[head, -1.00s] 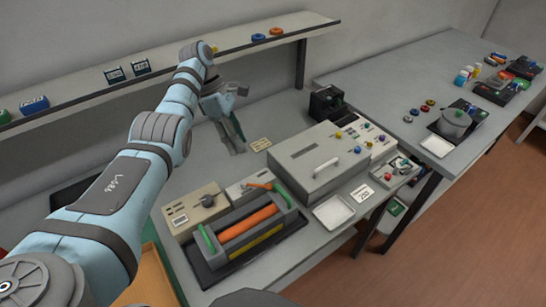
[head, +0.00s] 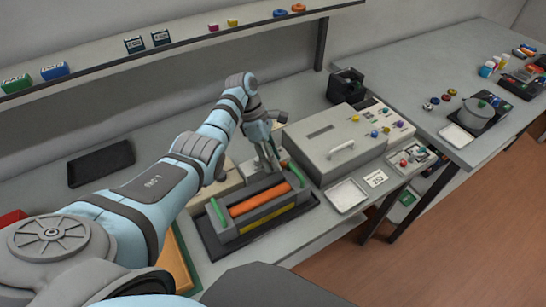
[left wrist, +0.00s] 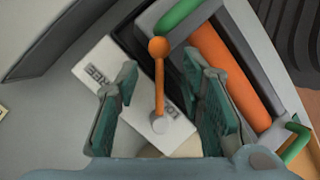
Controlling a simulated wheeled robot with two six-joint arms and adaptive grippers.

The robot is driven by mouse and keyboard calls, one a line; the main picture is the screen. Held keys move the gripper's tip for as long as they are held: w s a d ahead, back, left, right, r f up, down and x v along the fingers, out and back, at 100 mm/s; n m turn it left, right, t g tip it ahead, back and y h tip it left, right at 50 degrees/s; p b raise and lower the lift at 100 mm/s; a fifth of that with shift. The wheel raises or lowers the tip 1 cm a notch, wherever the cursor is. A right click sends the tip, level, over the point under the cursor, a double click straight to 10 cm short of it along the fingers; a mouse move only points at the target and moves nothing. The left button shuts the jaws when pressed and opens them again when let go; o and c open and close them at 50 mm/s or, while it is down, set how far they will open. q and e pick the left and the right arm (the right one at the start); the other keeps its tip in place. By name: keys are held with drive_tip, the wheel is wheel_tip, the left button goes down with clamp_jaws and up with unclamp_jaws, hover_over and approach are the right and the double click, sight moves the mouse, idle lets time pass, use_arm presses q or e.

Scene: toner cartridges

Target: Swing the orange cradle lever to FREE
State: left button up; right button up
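The orange lever (left wrist: 159,85) has a ball knob and a pale round pivot. In the left wrist view it stands between the fingers of my left gripper (left wrist: 160,68), with a visible gap on both sides. The gripper is open. A white label plate (left wrist: 100,72) lies under the lever; lettering that looks like FREE is at its left part, and other lettering is partly covered by the lever. In the head view the left gripper (head: 268,160) is behind the grey cradle (head: 270,209) and hides the lever. My right gripper is not in view.
The cradle holds an orange roller (head: 260,199) and has green handles (head: 218,212). A beige machine (head: 335,140) stands close to the gripper's right. A white tray (head: 346,195) is in front of it. A shelf (head: 190,40) runs along the back wall.

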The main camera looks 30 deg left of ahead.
use_arm(q)
drive_tip(key=c, duration=0.5)
clamp_jaws()
